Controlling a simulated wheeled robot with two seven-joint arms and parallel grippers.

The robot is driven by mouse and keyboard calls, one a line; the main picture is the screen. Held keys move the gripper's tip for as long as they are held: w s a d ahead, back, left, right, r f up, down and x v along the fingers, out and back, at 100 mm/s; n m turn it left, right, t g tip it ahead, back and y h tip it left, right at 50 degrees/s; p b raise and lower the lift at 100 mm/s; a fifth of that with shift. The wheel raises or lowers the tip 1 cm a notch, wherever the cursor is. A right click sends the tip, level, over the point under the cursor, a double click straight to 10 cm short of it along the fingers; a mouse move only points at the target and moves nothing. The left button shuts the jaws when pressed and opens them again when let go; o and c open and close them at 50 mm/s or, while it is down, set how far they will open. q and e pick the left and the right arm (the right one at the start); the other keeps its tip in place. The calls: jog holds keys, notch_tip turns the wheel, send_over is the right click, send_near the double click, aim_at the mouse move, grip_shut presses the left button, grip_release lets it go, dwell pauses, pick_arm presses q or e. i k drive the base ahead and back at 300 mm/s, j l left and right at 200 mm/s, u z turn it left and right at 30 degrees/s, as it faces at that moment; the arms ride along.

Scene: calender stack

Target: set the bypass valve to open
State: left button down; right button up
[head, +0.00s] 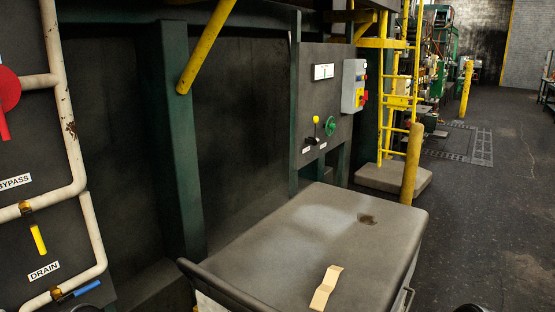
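The BYPASS label (14,182) is on the dark panel at the left edge. Below it, a cream pipe (68,128) has a brass-coloured valve body (25,208). A yellow lever (38,239) hangs down from there, crosswise to the pipe's lower run. The DRAIN label (44,271) is lower, with a blue lever (87,288) lying roughly along its pipe. No gripper fingers show in the head view. Only small dark shapes, perhaps parts of my arms, show at the bottom edge, and neither touches the yellow lever.
A red handwheel with a red handle (4,122) is cut off at the left edge. A grey-topped cart (300,225) carrying a tan strip (326,288) stands in front. Its handle bar is near the panel. Open floor (480,220) lies to the right, beyond a yellow post (411,165).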

aim_at(29, 214)
jog(key=u, duration=1.4)
